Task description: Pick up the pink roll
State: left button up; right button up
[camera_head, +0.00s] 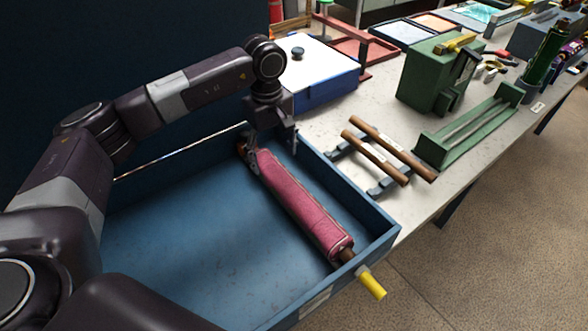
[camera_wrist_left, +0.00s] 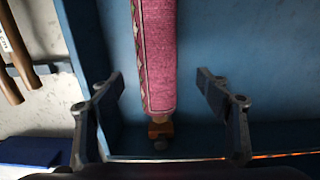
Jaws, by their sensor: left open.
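The pink roll (camera_head: 300,203) lies in a blue tray (camera_head: 165,245), along its right side, with brown wooden ends showing at both ends. My left gripper (camera_head: 273,150) is over the far end of the roll, pointing down. In the left wrist view, the pink roll (camera_wrist_left: 158,50) runs between the two open fingers of the left gripper (camera_wrist_left: 160,88), with a gap on each side. Its wooden end lies just past the fingers, near the tray wall. I cannot tell the fingers' exact height against the roll. My right gripper is not in view.
Two brown rods (camera_head: 392,151) lie on grey rests on the white table right of the tray. A blue box with a white lid (camera_head: 318,70) stands behind. A green machine (camera_head: 432,75) and a green rack (camera_head: 470,127) are farther right. A yellow handle (camera_head: 371,284) sticks out at the tray's near corner.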

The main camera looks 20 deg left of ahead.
aim_at(278, 171)
pick_arm(q)
jog(key=shift+w+d, duration=0.1)
jog(key=shift+w, duration=0.1)
jog(key=f, duration=0.1)
jog(key=p, duration=0.1)
jog(key=s+f+p, duration=0.1)
jog(key=shift+d+f, duration=0.25)
jog(key=shift+f, duration=0.05)
jog(key=f, duration=0.1)
jog(key=p, duration=0.1)
jog(key=f, duration=0.1)
jog(key=shift+w+d+f, duration=0.1)
jog(key=shift+w+f, duration=0.15)
jog(key=shift+f, duration=0.1)
jog(key=shift+w+f+p, duration=0.2)
jog(key=shift+f+p, duration=0.15)
jog(key=shift+f, duration=0.5)
jog(key=shift+c, duration=0.6)
jog(key=c, duration=1.8)
grip_shut()
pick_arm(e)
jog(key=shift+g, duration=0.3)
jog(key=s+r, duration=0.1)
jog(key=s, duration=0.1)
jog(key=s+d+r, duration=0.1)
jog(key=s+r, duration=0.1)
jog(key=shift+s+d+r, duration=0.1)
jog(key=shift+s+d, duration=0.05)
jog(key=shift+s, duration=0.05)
